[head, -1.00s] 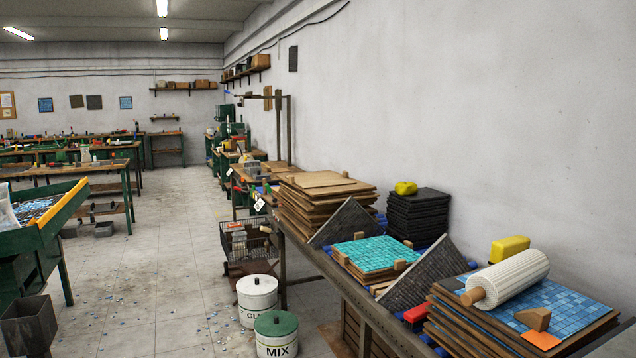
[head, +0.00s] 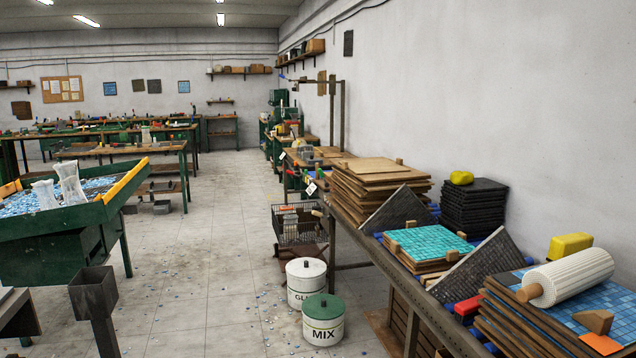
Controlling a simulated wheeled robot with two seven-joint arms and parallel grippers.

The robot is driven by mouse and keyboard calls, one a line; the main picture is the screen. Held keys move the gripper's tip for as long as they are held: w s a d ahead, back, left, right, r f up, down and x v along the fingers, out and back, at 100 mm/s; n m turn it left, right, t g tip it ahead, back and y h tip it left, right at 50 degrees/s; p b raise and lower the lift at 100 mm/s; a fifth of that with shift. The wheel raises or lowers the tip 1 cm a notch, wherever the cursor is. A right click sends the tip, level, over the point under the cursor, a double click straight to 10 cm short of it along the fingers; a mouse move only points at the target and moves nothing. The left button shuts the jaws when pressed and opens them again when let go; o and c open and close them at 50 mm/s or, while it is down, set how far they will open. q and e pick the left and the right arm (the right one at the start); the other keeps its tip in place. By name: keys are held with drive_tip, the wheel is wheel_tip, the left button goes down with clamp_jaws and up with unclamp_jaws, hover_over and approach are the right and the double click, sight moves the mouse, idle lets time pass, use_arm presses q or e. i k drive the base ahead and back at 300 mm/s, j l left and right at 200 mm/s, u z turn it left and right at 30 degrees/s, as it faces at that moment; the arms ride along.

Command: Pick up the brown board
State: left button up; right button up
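A tall stack of brown boards (head: 378,187) stands on the long bench along the right wall, its edges uneven and its top board bare. More brown boards lie stacked under the blue tile sheet (head: 605,294) at the near right end of the bench. A smaller stack of boards under the turquoise tile sheet (head: 430,241) sits between two dark tilted panels. I cannot tell which single board is the one named. Neither of my grippers shows in the head view.
A white roller (head: 572,275) and wooden block (head: 595,321) lie on the near stack. Dark slabs (head: 474,206) stand behind. Two tubs, GLUE (head: 306,285) and MIX (head: 323,320), stand before the bench. A green trough (head: 70,240) is at left; floor (head: 220,215) between is largely clear.

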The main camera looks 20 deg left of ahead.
sight(371, 166)
drive_tip(key=i+j+u, duration=0.3)
drive_tip(key=i, duration=0.2)
drive_tip(key=i+u, duration=0.3)
drive_tip(key=i, duration=0.2)
drive_tip(key=i+j, duration=0.1)
drive_tip(key=i, duration=0.55)
drive_tip(key=i+j, duration=0.1)
drive_tip(key=i, duration=0.5)
drive_tip(key=i+j, duration=0.1)
drive_tip(key=i, duration=0.55)
drive_tip(key=i+j+z, duration=0.1)
drive_tip(key=i+z, duration=0.3)
drive_tip(key=i+j+z, duration=0.2)
drive_tip(key=z, duration=0.2)
drive_tip(key=i+j+z, duration=0.65)
drive_tip(key=z, duration=0.2)
drive_tip(key=i+j+z, duration=0.2)
drive_tip(key=j+z, duration=0.2)
drive_tip(key=j, duration=0.2)
